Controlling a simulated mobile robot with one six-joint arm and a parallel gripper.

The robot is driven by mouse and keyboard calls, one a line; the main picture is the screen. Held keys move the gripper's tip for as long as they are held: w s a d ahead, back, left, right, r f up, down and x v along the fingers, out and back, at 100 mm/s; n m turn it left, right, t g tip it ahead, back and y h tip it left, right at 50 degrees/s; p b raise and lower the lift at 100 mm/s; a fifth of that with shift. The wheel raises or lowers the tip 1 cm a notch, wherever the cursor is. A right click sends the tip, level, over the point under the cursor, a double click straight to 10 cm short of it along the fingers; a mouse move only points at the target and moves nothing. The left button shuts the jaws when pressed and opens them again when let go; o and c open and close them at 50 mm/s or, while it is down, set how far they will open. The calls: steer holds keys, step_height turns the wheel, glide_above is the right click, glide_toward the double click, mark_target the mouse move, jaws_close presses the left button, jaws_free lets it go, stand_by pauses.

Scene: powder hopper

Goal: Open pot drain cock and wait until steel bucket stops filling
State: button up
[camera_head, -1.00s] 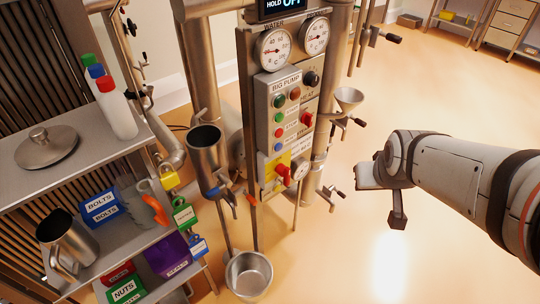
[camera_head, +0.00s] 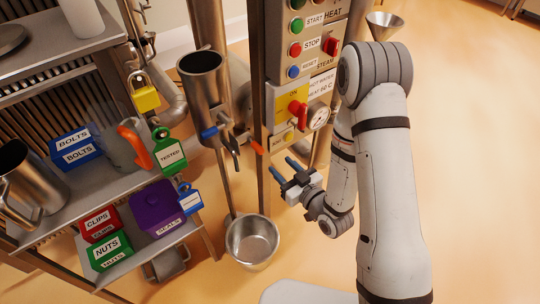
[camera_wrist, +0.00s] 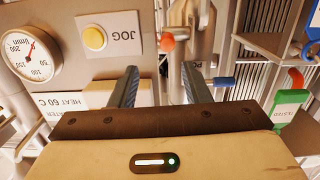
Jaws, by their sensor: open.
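The steel pot (camera_head: 203,85) is an open upright cylinder on a pipe left of the control panel. Valve fittings at its lower end show a blue handle (camera_head: 210,132) and an orange-tipped lever (camera_head: 257,148); which is the drain cock I cannot tell. In the wrist view the orange tip (camera_wrist: 168,42) lies beyond and between my fingers, and the blue handle (camera_wrist: 223,82) is to the right. The steel bucket (camera_head: 252,240) stands below; no liquid is clearly seen in it. My gripper (camera_head: 279,163) is open and empty, right of and below the orange lever, apart from it.
The control panel (camera_head: 308,68) with buttons, a red knob and a gauge (camera_head: 318,118) stands close by. A yellow JOG button (camera_wrist: 94,37) is near my left finger in the wrist view. A shelf with labelled bins (camera_head: 75,145) stands left. The floor at right is clear.

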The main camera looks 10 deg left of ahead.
mark_target(262, 152)
steer(key=shift+y, duration=0.4)
steer(key=x, duration=0.5)
steer(key=f+x, duration=0.1)
steer(key=x, duration=0.2)
steer(key=shift+s+a, duration=0.25)
steer(key=shift+a, duration=0.05)
steer(key=shift+c, duration=0.2)
jaws_close()
